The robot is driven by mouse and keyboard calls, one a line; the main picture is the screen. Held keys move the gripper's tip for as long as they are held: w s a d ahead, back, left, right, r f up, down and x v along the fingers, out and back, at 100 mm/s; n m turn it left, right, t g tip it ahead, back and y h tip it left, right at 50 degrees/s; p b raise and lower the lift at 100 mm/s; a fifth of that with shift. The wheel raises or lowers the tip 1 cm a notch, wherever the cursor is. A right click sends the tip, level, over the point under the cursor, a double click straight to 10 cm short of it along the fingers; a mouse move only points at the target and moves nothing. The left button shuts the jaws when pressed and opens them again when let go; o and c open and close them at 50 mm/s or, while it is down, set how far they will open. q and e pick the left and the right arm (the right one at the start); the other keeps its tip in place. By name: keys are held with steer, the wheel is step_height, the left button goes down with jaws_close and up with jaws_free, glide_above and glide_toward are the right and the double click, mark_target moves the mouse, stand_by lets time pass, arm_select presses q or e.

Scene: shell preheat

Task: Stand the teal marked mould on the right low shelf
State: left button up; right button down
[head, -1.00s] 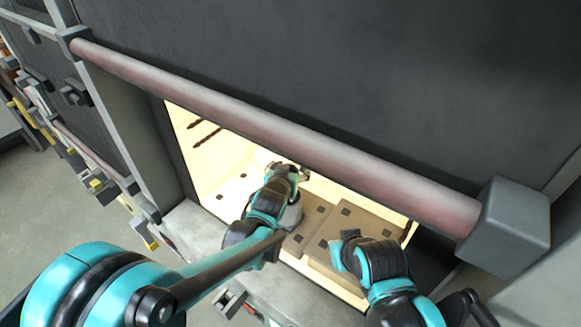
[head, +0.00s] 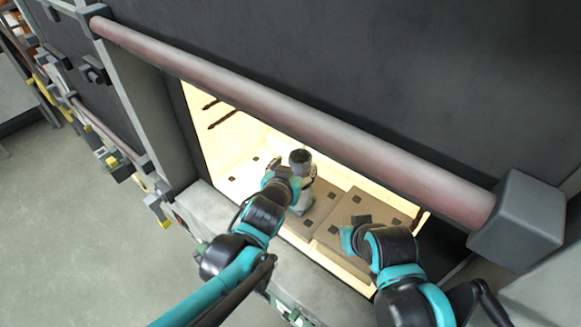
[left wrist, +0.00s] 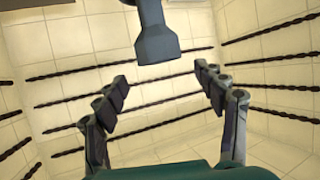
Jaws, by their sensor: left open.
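A grey mould (head: 300,160) with a dark cup-like top stands upright inside the lit furnace opening, by the left part of the low brown shelving. No teal mark shows on it. My left gripper (head: 303,182) is beside it and hides part of its body. In the left wrist view the gripper (left wrist: 160,82) is open, and a blue-grey flared end, likely of the mould (left wrist: 157,46), lies ahead between and beyond the fingers, apart from them. The right low shelf (head: 345,215) is a brown slab with dark square marks. My right gripper (head: 352,236) is over its front; its fingers are unclear.
A thick reddish bar (head: 290,120) crosses above the opening, ending in a grey block (head: 515,225). A grey sill (head: 205,205) runs along the front. Dark twisted rods (left wrist: 75,105) line the pale tiled inner walls.

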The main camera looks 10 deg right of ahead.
arm_select(q)
steer(key=shift+s, duration=0.2)
steer(key=s+a+f+n+g+y, duration=0.1)
steer(key=s+a+y, duration=0.1)
steer(key=a, duration=0.6)
steer(key=s+a+f+n+g+y, duration=0.1)
steer(key=s+a, duration=0.2)
steer(key=a, duration=0.4)
steer(key=s+a+f+n+g+y, duration=0.2)
steer(key=s+a+f+g, duration=0.1)
steer(key=s+a, duration=0.7)
steer(key=shift+s+a+f, duration=0.2)
steer(key=shift+s, duration=0.75)
